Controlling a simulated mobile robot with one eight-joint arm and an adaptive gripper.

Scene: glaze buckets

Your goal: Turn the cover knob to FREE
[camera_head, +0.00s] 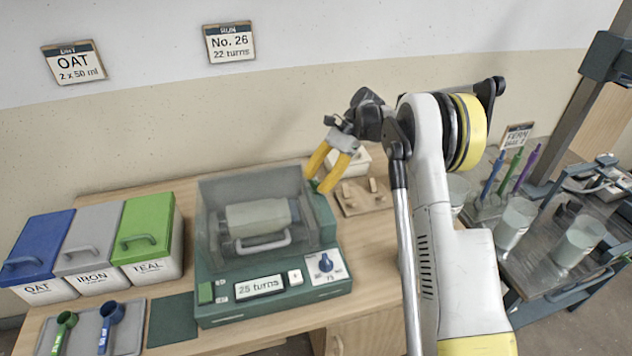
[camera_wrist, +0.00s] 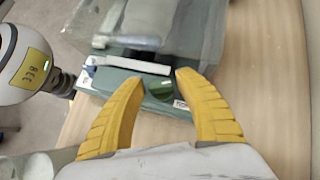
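The machine (camera_head: 210,312) is a green box with a clear cover (camera_head: 222,200) over a pale drum (camera_head: 258,216). The cover looks closed, with a pale handle across its front. A green knob (camera_wrist: 160,91) shows on the machine in the wrist view, with a small label (camera_wrist: 181,105) beside it, too small to read. It is probably the cover knob; its setting cannot be told. My gripper (camera_head: 318,184) is at the machine's back right corner. Its yellow fingers (camera_wrist: 160,78) are apart on either side of the green knob, with no clear contact.
The machine's front has a "25 turns" display (camera_head: 259,287), a green button (camera_head: 206,293) and a blue knob (camera_head: 326,262). Lidded OAT (camera_head: 38,255), IRON (camera_head: 90,242) and TEAL (camera_head: 148,236) bins stand left. A wooden block (camera_head: 362,196) lies close right of my gripper.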

